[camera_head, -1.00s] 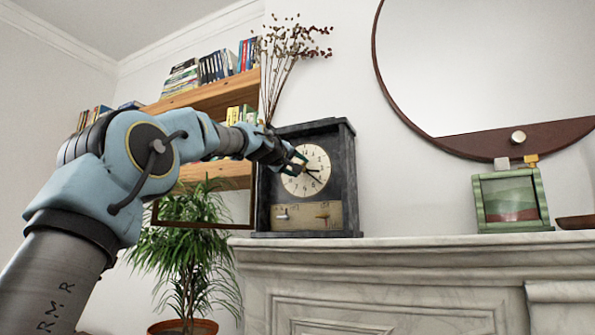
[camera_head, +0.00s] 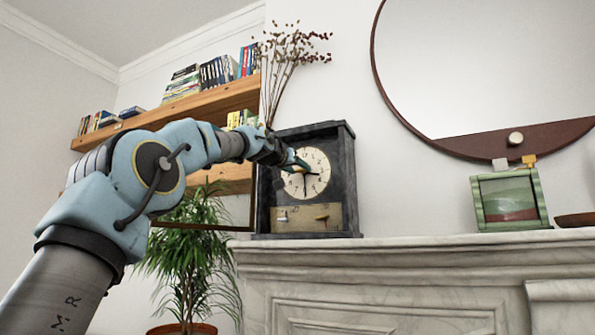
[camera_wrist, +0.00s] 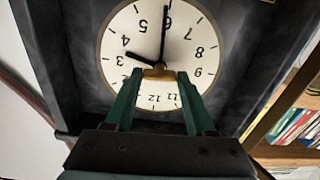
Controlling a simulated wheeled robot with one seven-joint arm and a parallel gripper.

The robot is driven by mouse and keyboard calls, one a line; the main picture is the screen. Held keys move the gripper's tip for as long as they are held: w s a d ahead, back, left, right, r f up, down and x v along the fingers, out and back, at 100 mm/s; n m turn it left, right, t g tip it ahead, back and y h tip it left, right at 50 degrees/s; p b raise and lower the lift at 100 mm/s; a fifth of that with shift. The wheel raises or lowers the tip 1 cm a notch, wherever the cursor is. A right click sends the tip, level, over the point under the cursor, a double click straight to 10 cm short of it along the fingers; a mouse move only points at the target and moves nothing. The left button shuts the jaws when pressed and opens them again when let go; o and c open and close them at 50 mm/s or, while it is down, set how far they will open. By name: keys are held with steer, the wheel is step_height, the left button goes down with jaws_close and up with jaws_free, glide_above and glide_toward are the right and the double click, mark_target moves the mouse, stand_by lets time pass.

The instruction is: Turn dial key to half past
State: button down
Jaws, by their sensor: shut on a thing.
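A dark clock (camera_head: 347,185) stands on the mantel with a round cream dial (camera_head: 318,158). In the wrist view the dial (camera_wrist: 120,40) is upside down. My gripper (camera_head: 298,163) reaches the dial from the left. Its green fingers (camera_wrist: 160,77) are shut on the brass dial key (camera_wrist: 158,73) at the dial's centre. The long hand (camera_wrist: 164,38) points at 6. The short hand (camera_wrist: 142,58) points between 3 and 4. The fingers cover part of the numerals near 12.
A brass panel (camera_head: 300,218) with small fittings is below the dial. The marble mantel (camera_head: 420,250) is clear between the clock and a green framed box (camera_head: 510,199). Dried stems (camera_head: 285,70) rise behind the clock. A shelf (camera_head: 170,110) and plant (camera_head: 190,260) are left.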

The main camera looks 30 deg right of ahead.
steer(key=shift+f+m, duration=0.15)
steer(key=shift+m, duration=0.25)
steer(key=shift+c, duration=1.2)
jaws_free()
steer(key=b+v, duration=0.6)
steer(key=v, duration=0.4)
steer(key=shift+s+a, duration=0.2)
steer(key=shift+a, duration=0.1)
steer(key=shift+a, duration=0.1)
